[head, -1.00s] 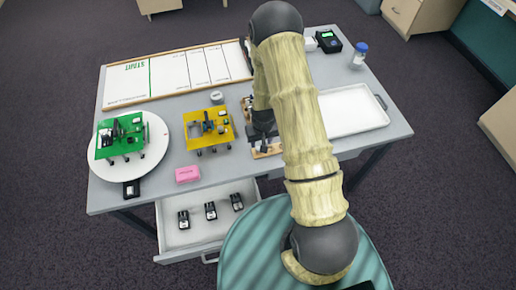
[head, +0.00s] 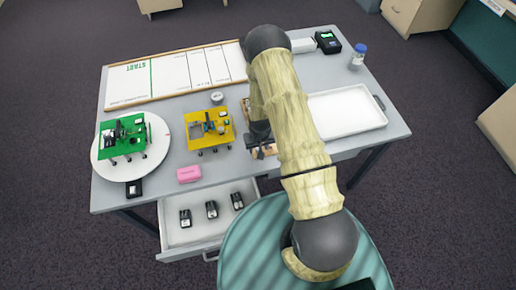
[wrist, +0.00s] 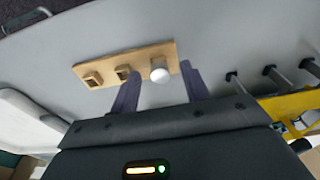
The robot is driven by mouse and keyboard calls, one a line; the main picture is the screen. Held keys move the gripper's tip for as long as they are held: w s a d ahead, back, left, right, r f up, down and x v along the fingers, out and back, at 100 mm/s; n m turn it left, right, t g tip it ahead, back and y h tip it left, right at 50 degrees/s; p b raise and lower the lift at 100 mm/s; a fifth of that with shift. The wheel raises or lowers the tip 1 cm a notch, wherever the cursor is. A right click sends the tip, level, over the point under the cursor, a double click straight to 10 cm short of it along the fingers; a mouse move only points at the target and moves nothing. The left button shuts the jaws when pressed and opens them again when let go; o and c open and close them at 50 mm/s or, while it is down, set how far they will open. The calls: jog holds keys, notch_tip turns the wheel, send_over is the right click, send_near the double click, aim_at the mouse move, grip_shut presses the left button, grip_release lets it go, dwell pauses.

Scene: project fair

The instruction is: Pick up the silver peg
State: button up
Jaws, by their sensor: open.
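A wooden block (wrist: 108,66) lies on the grey table in the wrist view. A pale, round-topped peg, which looks like the silver peg (wrist: 159,71), stands at its right end. Two square-looking wooden pieces or sockets sit along the rest of the block. My gripper (wrist: 160,72) is open, with one dark finger on each side of the peg in the picture. I cannot tell whether the fingers touch it or how far above it they are. In the head view my gripper (head: 262,148) is low over the block, and my arm hides most of it.
A yellow wheeled board (head: 208,127) stands left of the gripper, and its legs show close by in the wrist view. A white tray (head: 378,122) lies to the right. A pink box (head: 189,174) and an open drawer (head: 180,237) are at the front left.

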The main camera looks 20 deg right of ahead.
dwell(0.5)
grip_shut()
notch_tip(320, 180, up, 10)
jog(key=b, duration=0.2)
dwell(0.6)
dwell(0.4)
